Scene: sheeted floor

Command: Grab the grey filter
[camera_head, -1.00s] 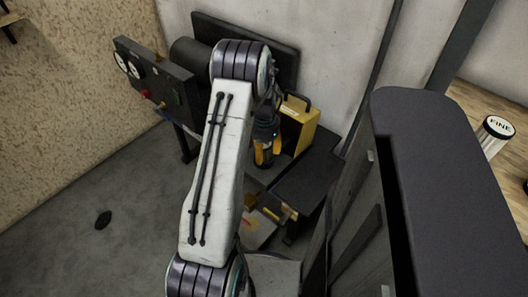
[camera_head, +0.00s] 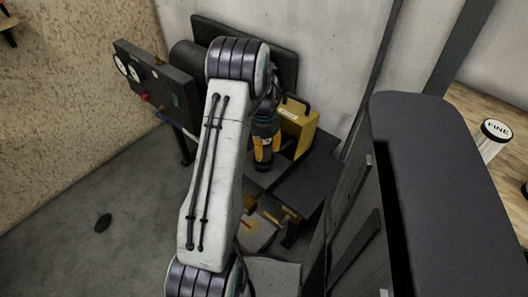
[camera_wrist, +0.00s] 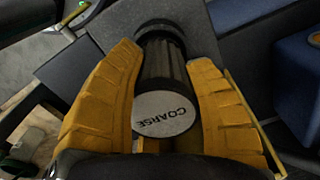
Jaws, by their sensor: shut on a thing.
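The dark grey filter (camera_wrist: 163,68) is a ribbed cylinder with a pale end cap marked COARSE, in the middle of the wrist view. My gripper (camera_wrist: 167,62) has its yellow fingers on both sides of it and is shut on it. In the head view my gripper (camera_head: 264,152) points down beside a yellow box, past the end of my white arm. The filter is hard to make out there. Whether it is lifted clear of the surface under it, I cannot tell.
A white cylinder marked FINE (camera_head: 494,139) stands on a wooden surface at the right. A yellow box (camera_head: 299,128) is close to the right of my gripper. A dark panel with gauges (camera_head: 158,86) stands at the left. The floor (camera_head: 75,232) at lower left is mostly clear.

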